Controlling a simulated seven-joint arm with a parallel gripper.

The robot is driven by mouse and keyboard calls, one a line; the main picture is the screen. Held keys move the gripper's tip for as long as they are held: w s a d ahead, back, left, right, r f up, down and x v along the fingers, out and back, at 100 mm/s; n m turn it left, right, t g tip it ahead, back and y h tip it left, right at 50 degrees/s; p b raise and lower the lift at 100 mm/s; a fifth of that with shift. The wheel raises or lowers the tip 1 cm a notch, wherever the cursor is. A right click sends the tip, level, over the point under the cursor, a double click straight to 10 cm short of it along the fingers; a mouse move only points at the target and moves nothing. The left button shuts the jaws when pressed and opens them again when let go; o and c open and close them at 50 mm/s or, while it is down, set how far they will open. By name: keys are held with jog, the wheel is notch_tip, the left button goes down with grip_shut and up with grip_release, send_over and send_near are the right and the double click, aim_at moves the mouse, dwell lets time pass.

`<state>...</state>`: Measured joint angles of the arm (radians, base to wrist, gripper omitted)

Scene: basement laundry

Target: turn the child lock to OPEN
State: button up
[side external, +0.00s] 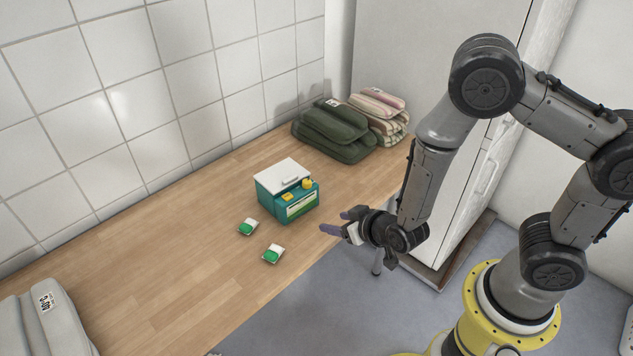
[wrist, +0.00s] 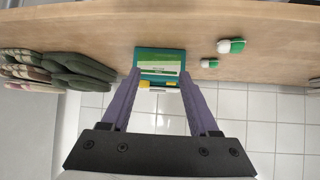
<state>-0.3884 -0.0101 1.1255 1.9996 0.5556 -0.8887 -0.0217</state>
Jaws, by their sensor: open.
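A teal box (side external: 287,192) with a white lid (side external: 282,174) stands on the wooden worktop. On its upper front are a round yellow knob (side external: 307,183) and a flatter yellow part (side external: 288,197); I cannot tell the lock's setting. A pale label with green covers its front. My gripper (side external: 335,222) is open and empty, to the right of the box and apart from it, at the worktop's front edge. In the wrist view the box (wrist: 160,56) appears upside down beyond and between the purple fingers (wrist: 158,78), its yellow parts (wrist: 152,84) small.
Two green-and-white pods (side external: 248,227) (side external: 273,254) lie on the worktop (side external: 175,250) near the box. Folded green towels (side external: 333,130) and striped ones (side external: 381,115) lie behind it. A grey folded cloth (side external: 40,318) is at front left. A tiled wall backs the worktop.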

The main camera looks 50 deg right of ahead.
jog(key=w+a+n+g+y, duration=0.1)
jog(key=a+g, duration=0.1)
jog(key=w+a+n+g+y, duration=0.1)
jog(key=a, duration=0.2)
jog(key=w+a+g+y, duration=0.1)
jog(key=w+a+g, duration=0.1)
jog(key=a, duration=0.1)
jog(key=shift+a+f+n+g, duration=0.2)
jog(key=shift+f+n+g, duration=0.1)
jog(key=shift+f+n, duration=0.1)
notch_tip(320, 180, up, 3)
jog(key=w+n+g, duration=0.1)
jog(key=w+g, duration=0.1)
notch_tip(320, 180, up, 12)
jog(key=g+h, duration=0.1)
jog(key=g, duration=0.2)
send_over(307, 181)
notch_tip(307, 181, down, 14)
jog(key=shift+r, duration=0.15)
